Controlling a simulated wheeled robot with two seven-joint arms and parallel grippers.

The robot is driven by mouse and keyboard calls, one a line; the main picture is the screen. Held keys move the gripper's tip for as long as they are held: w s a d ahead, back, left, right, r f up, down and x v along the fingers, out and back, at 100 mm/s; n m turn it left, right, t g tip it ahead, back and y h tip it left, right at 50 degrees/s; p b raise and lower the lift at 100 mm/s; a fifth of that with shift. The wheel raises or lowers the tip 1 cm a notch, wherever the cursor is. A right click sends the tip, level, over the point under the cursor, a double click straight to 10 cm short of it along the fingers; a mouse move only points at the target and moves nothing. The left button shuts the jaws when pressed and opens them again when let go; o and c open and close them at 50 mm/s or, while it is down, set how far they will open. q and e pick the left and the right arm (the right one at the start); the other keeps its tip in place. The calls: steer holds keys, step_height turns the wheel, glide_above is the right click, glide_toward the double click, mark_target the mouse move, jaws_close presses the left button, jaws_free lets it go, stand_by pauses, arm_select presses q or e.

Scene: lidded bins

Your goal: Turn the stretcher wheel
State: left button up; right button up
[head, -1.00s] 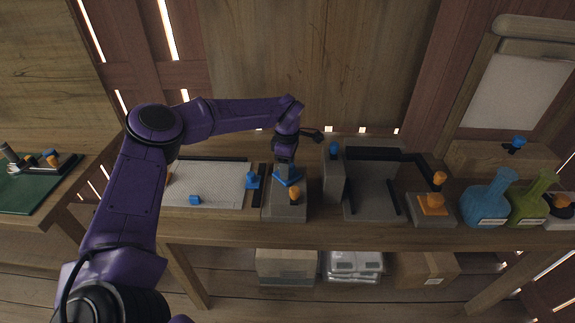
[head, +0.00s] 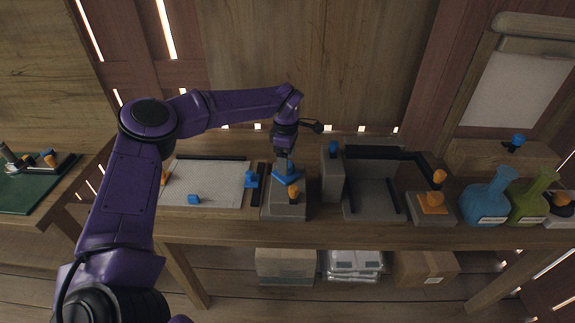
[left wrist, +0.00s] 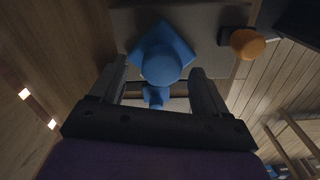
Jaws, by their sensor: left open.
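A blue piece (head: 287,174) with a square base sits on a grey block (head: 284,207) on the workbench. In the left wrist view this blue piece (left wrist: 163,62) shows a round top, with a smaller blue part below it. No label tells whether it is the stretcher wheel. My left gripper (head: 284,161) points down over it. In the left wrist view the open fingers of the gripper (left wrist: 161,72) stand either side of the blue piece, with gaps visible. An orange knob (head: 293,192) is on the block's front; it also shows in the wrist view (left wrist: 247,43). My right gripper is not seen.
A pale panel (head: 215,180) with blue parts lies left of the block. A grey frame (head: 372,200) with a black bar stands right of it. Further right are an orange-knobbed block (head: 432,204), a blue flask (head: 487,200) and a green flask (head: 528,203). Boxes sit below.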

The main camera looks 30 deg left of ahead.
arm_select(q)
step_height(320, 180, up, 8)
steer(key=b, duration=0.1)
steer(key=shift+d+r, duration=0.1)
stand_by(0.3)
